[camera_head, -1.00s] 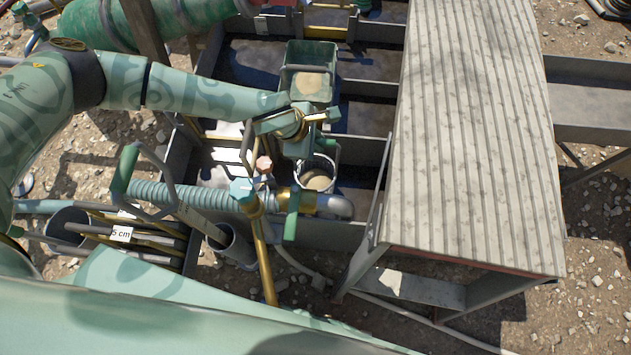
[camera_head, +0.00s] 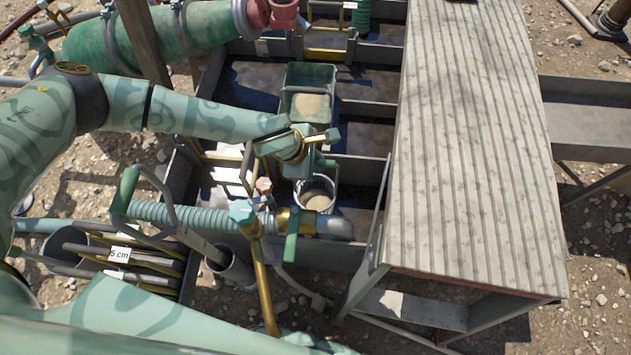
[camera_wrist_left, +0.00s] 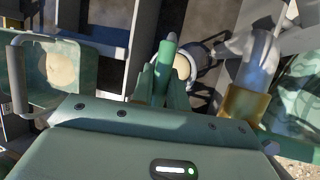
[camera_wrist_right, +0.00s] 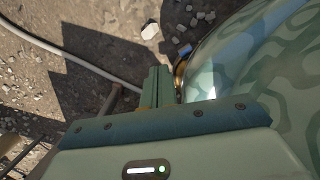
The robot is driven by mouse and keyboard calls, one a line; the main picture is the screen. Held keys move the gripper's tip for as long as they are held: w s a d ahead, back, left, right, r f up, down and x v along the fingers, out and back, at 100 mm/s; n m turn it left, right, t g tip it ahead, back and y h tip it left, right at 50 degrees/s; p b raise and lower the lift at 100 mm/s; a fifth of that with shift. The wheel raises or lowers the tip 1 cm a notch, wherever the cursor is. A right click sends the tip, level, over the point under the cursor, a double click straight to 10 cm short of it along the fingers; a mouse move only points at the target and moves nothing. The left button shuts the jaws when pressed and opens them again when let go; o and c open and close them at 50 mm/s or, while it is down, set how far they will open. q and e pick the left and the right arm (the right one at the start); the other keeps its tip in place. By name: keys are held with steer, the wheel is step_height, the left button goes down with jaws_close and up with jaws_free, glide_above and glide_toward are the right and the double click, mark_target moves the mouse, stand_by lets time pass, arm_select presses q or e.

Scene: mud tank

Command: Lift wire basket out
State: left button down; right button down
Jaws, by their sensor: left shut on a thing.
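The wire basket, a round pale container (camera_head: 301,194) with tan contents, stands in a dark compartment of the mud tank, below my left gripper (camera_head: 321,163) in the head view. In the left wrist view the basket (camera_wrist_left: 196,62) is just beyond the fingertips (camera_wrist_left: 167,72). My left gripper is shut on a green grip, apparently the basket's handle; the fingers hide the joint. My right gripper (camera_wrist_right: 157,88) shows only in its own wrist view, with its fingers together and nothing seen between them.
A green square bucket (camera_head: 327,77) with a handle stands behind the basket. A corrugated grey cover (camera_head: 465,150) lies to the right. A ribbed hose (camera_head: 180,217) and a blue-knobbed brass valve (camera_head: 241,211) are in front.

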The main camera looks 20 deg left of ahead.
arm_select(q)
steer(key=shift+r, duration=0.15)
